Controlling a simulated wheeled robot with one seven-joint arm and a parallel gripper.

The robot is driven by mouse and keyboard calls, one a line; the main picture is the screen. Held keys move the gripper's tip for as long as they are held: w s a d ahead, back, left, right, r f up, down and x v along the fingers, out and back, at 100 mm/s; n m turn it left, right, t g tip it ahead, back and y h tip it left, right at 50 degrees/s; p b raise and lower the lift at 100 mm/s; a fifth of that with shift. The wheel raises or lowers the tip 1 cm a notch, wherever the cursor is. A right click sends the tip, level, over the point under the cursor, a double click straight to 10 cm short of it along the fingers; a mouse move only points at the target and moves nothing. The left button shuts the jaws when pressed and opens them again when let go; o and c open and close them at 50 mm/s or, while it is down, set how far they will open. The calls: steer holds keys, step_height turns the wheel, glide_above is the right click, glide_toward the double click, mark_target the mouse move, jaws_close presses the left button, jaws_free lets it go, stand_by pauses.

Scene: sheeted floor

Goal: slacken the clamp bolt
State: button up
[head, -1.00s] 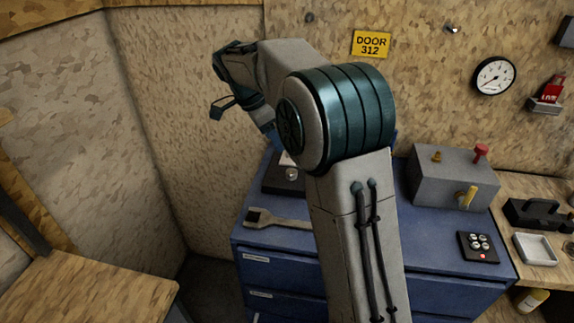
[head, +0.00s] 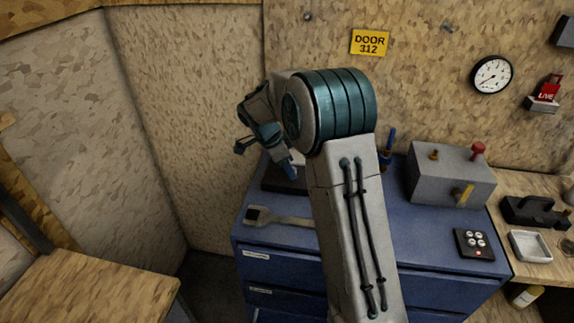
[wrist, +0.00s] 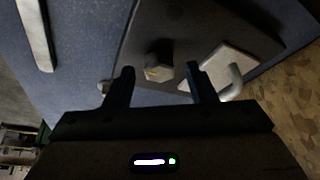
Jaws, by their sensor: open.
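The clamp bolt, a dark hex head (wrist: 158,66), stands on a dark plate or block (wrist: 187,28) in the wrist view. My gripper (wrist: 160,72) is open, and the bolt head shows between its two fingertips, apparently a little beyond them; I see no contact. A pale plate with a curved light handle (wrist: 235,80) lies beside the bolt near the right finger. In the head view my gripper (head: 288,168) points down over the dark block (head: 272,181) on the blue cabinet, and my arm hides the bolt. A spanner (head: 283,218) lies flat on the cabinet top; its handle shows in the wrist view (wrist: 34,32).
The back wall (head: 215,110) is close behind my gripper.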

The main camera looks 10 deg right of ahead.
steer(key=shift+d+f, duration=0.1)
steer(key=shift+f, duration=0.2)
steer(key=c, duration=1)
steer(key=shift+n+b, duration=0.3)
steer(key=shift+b, duration=0.1)
